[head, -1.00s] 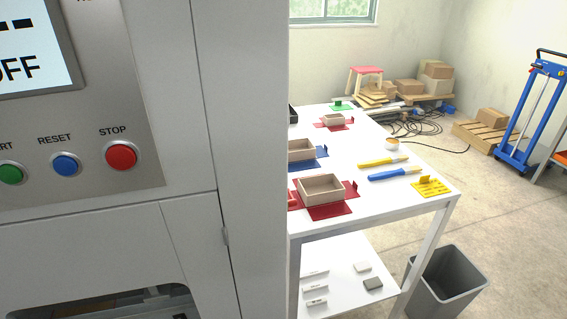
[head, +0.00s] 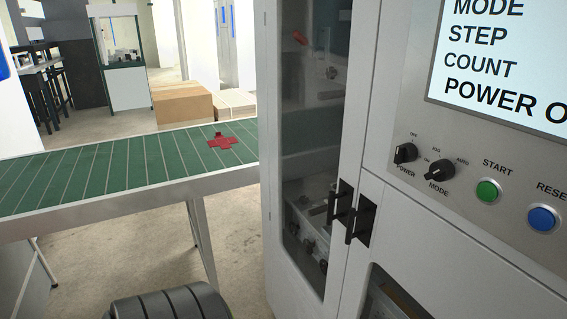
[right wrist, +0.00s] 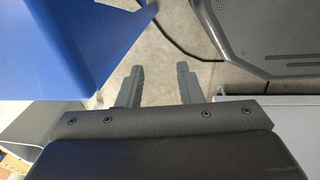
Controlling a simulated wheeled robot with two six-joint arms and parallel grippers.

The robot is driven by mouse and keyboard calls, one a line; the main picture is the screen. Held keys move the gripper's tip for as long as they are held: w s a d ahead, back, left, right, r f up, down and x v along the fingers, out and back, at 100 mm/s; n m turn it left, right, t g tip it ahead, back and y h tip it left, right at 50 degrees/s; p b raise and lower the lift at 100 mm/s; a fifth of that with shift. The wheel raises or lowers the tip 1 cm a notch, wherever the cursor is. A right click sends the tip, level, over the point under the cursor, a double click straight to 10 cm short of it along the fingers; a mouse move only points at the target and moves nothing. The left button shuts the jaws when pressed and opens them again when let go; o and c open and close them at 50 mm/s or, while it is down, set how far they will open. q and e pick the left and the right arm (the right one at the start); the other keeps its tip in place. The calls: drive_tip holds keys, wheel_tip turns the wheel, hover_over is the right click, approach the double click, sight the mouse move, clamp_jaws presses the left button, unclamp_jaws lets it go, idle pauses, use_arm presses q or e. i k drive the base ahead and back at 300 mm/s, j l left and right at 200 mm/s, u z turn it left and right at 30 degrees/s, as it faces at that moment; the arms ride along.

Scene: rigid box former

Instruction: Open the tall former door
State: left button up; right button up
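The tall former door (head: 312,150) is a narrow grey-white door with a glass pane, in the middle of the head view. It appears shut. A black bar handle (head: 341,203) sits low on its right edge. A second black handle (head: 361,221) is close beside it, on the panel to the right. Machine parts show behind the glass. My right gripper (right wrist: 159,84) is open and empty in the right wrist view, over the floor and away from the door handles. My left gripper is not in view.
The control panel (head: 470,150) with its screen, knobs and buttons is on the right. A green slatted conveyor (head: 100,175) with a red cross-shaped blank (head: 224,141) runs left of the door. In the right wrist view, a blue surface (right wrist: 60,45) is near the left finger.

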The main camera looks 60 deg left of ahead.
sight(366, 17)
drive_tip(key=u, duration=1.6)
